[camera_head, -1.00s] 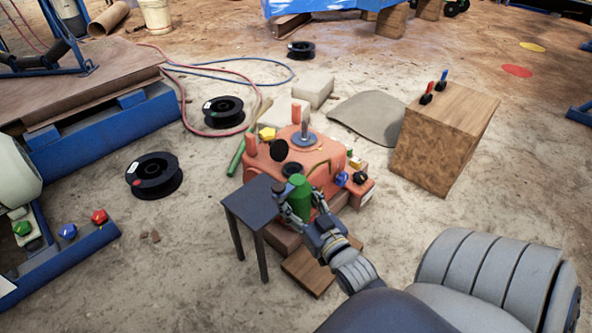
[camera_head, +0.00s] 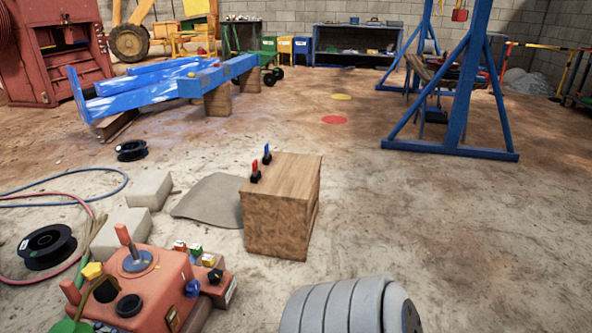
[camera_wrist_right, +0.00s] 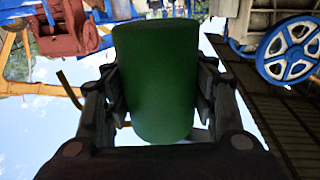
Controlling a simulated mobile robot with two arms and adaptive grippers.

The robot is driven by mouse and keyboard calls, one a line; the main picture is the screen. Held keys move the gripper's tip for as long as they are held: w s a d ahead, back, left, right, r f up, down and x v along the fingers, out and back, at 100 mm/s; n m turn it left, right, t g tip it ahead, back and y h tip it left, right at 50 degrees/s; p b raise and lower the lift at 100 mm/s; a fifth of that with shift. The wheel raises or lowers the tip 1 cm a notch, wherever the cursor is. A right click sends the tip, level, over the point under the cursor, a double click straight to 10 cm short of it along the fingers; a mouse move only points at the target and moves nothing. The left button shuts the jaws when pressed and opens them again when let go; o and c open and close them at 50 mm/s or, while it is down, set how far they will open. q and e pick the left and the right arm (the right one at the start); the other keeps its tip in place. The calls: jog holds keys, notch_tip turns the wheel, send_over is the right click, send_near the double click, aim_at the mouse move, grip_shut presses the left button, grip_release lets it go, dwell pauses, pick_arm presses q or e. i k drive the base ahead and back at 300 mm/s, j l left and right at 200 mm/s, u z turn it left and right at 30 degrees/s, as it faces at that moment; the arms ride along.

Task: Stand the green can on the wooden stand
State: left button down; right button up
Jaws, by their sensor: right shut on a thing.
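The green can (camera_wrist_right: 158,85) fills the middle of the right wrist view. My right gripper (camera_wrist_right: 160,100) is shut on it, with a dark finger against each side. The wooden stand (camera_head: 278,222) is a box-shaped block on the ground in the middle of the head view. Its top is bare except for a red and a blue lever at the left edge. My right gripper is out of the head view; only a grey part of my arm shows at the bottom. My left gripper is not in view.
An orange control box (camera_head: 150,290) with knobs and levers stands at the lower left. A grey mat (camera_head: 208,199) and pale blocks (camera_head: 149,189) lie left of the stand. A black spool (camera_head: 46,246) and hoses lie further left. The ground right of the stand is clear.

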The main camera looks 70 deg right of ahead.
aim_at(298, 176)
jog(key=k+l, duration=0.1)
jog(key=l, duration=0.5)
jog(key=k+l, duration=0.1)
jog(key=l, duration=0.45)
jog(key=k+l, duration=0.1)
jog(key=l, duration=0.5)
jog(key=k+l, duration=0.1)
jog(key=l, duration=0.45)
jog(key=k+l, duration=0.1)
jog(key=l, duration=0.5)
jog(key=k+l, duration=0.15)
jog(key=l, duration=0.4)
jog(key=i+l, duration=0.15)
jog(key=l, duration=0.15)
jog(key=i+l, duration=0.1)
jog(key=l, duration=0.2)
